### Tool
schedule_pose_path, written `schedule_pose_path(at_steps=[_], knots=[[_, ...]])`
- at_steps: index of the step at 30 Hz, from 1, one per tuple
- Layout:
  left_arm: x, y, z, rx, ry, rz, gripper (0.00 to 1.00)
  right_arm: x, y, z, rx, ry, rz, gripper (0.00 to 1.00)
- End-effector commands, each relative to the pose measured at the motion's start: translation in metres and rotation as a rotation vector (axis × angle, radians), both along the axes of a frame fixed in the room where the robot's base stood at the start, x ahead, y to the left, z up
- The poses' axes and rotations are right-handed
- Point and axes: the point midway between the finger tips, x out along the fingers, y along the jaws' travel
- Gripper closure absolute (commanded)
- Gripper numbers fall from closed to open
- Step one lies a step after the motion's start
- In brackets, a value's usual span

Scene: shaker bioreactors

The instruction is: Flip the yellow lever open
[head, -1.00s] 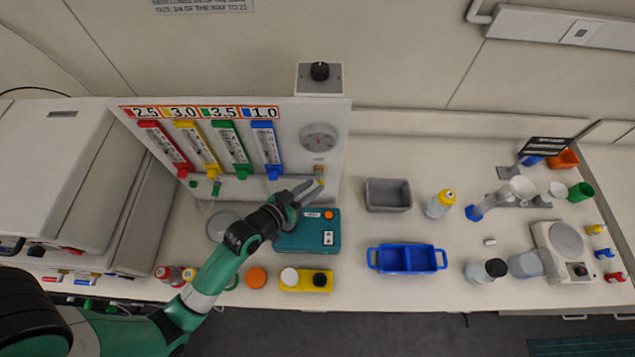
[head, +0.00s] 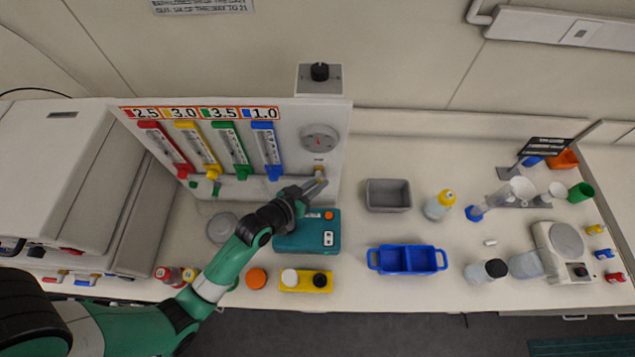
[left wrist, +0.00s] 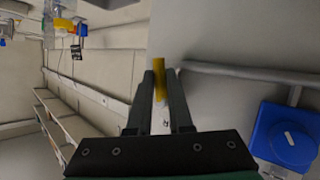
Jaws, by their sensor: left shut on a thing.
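The yellow lever (left wrist: 158,80) shows between the fingertips of my left gripper (left wrist: 160,76) in the left wrist view. The fingers are closed on it, and its top end sticks out past them. In the head view my left gripper (head: 318,183) is at the lower right of the white panel, just below a small brass-coloured fitting (head: 319,170) under the round gauge. The fingers largely hide the lever there. My right gripper is not in view.
The white panel carries several coloured flow meters and a gauge (head: 319,139). A teal box (head: 300,239) lies under my left gripper. A grey bin (head: 388,195) and a blue tray (head: 407,260) stand to the right. Clear table lies between them.

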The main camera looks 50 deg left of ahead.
Motion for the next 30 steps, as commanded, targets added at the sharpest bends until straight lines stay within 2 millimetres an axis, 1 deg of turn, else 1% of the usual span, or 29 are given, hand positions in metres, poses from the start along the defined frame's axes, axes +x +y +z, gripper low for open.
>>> schedule_pose_path(at_steps=[1, 3, 6, 8, 12, 19, 20, 21, 22, 30], knots=[[0.0, 0.0, 0.006, 0.014, 0.02, -0.001, 1.0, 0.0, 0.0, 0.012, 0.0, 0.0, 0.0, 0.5], [-0.001, 0.0, 0.009, 0.047, 0.059, -0.002, 1.0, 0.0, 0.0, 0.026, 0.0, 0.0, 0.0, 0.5], [-0.003, 0.001, 0.01, 0.103, 0.124, -0.004, 1.0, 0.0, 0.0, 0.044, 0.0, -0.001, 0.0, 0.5], [-0.003, 0.002, 0.008, 0.136, 0.16, -0.003, 1.0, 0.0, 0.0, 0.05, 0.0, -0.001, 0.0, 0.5], [-0.005, 0.003, 0.003, 0.177, 0.205, -0.001, 1.0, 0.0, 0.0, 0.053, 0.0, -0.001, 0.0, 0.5], [-0.005, 0.004, 0.001, 0.179, 0.206, 0.0, 1.0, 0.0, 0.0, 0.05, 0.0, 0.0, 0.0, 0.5], [-0.005, 0.004, 0.001, 0.179, 0.206, 0.0, 0.8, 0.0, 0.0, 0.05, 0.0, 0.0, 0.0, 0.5], [-0.005, 0.004, 0.001, 0.179, 0.206, 0.0, 0.73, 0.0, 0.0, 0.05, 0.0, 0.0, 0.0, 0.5], [-0.005, 0.004, 0.001, 0.179, 0.206, 0.0, 0.69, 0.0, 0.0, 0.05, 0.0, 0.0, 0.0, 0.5], [-0.005, 0.004, 0.001, 0.178, 0.205, -0.001, 0.69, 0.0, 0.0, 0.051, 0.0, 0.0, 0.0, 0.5]])
